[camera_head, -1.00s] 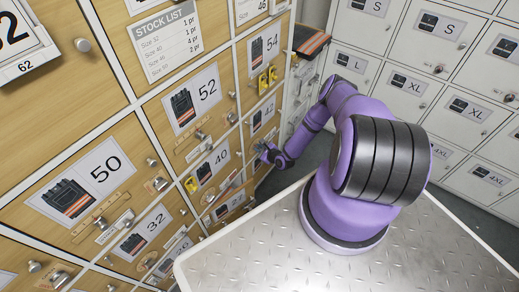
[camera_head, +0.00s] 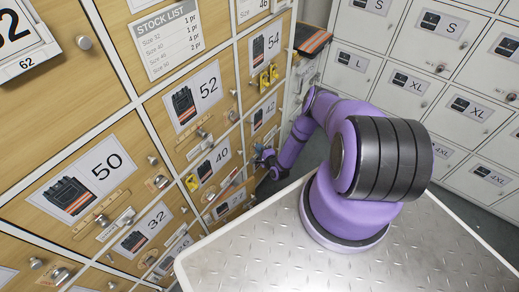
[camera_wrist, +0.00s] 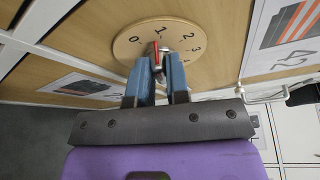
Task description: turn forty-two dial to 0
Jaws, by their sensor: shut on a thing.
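The forty-two dial is a round wooden disc (camera_wrist: 128,47) with the numbers 0 to 4 around its edge, in the wrist view. Its knob has a red pointer (camera_wrist: 156,48), which points close to the 1. The 0 lies to the left of it. The 42 label (camera_wrist: 296,58) is at the right in the wrist view, and the 42 door label (camera_head: 264,113) shows in the head view. My gripper (camera_wrist: 160,68) is shut on the knob, its blue fingers hiding part of it. In the head view my gripper (camera_head: 266,160) is at the locker front, where the dial is hard to make out.
Wooden lockers with knobs, dials and labels such as 52 (camera_head: 198,92) and 40 (camera_head: 213,164) fill the left. White lockers (camera_head: 445,75) stand at the right. A folded dark garment with an orange stripe (camera_head: 313,42) lies near the back corner.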

